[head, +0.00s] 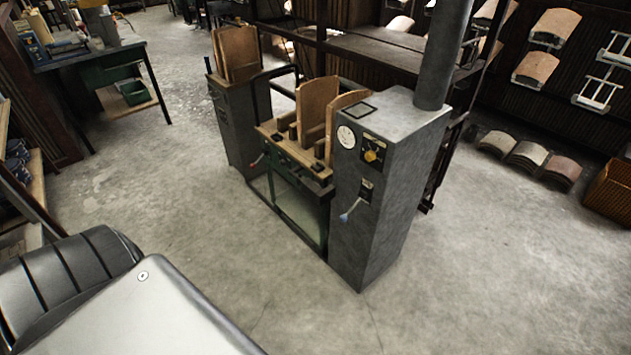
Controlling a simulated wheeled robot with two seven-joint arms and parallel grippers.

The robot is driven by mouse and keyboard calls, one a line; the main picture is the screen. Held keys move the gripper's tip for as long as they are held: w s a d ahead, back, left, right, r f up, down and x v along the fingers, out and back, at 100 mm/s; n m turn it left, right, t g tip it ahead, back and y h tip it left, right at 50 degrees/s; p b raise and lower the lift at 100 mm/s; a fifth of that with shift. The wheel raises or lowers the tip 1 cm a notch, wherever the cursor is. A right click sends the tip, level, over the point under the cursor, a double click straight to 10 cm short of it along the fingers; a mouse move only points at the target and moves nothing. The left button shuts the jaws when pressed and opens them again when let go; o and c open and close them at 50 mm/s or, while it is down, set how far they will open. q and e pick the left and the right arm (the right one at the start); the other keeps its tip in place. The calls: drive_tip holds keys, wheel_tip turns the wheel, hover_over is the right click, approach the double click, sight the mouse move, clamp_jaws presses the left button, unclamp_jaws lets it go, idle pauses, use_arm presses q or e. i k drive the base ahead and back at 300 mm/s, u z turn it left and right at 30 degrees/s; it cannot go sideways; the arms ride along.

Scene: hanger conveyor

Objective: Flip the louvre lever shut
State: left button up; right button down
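A tall grey machine cabinet (375,225) stands at the center right with a round flue pipe (443,55) on top. No label shows which one is the louvre lever, and no louvre slats can be made out. Neither of my grippers is in view.
A dial gauge (346,137) and a yellow knob (370,155) sit above the blue lever. Curved wooden panels (315,108) stand on the machine. A green workbench (95,75) is at the upper left. Open concrete floor (180,220) lies in front of the machine.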

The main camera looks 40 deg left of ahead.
sight(363, 195)
drive_tip(key=u, duration=0.95)
drive_tip(key=i, duration=0.85)
drive_tip(key=u, duration=0.35)
